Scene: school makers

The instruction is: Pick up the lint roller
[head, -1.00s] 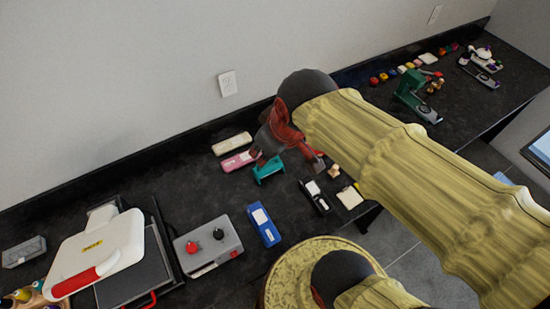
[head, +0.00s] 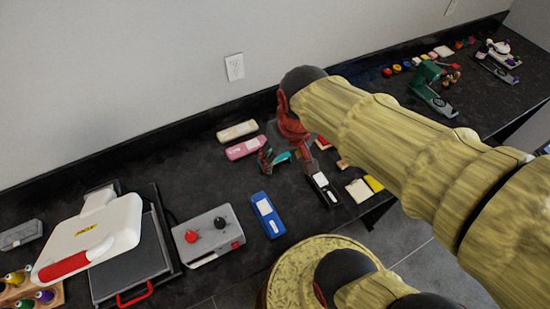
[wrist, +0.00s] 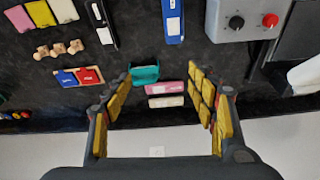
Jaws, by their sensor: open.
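A small teal object (head: 282,158) lies on the black countertop, partly hidden behind my fingers. In the wrist view the teal object (wrist: 145,75) shows between my fingers, nearer the left one, as a short bracket-like body. I cannot tell for sure whether it is the lint roller. My gripper (head: 288,161) is open and empty above it, and in the wrist view its yellow-padded fingers (wrist: 160,92) are spread wide. A pink item (wrist: 165,87) and a cream item (wrist: 166,101) lie just beyond the teal object.
A blue item (head: 266,214), a black item with a white label (head: 322,189) and a grey box with knobs (head: 208,236) lie nearby. A white press (head: 88,240) stands at left. The wall (head: 130,80) runs behind the counter. Wooden beads (wrist: 60,48) lie to the left in the wrist view.

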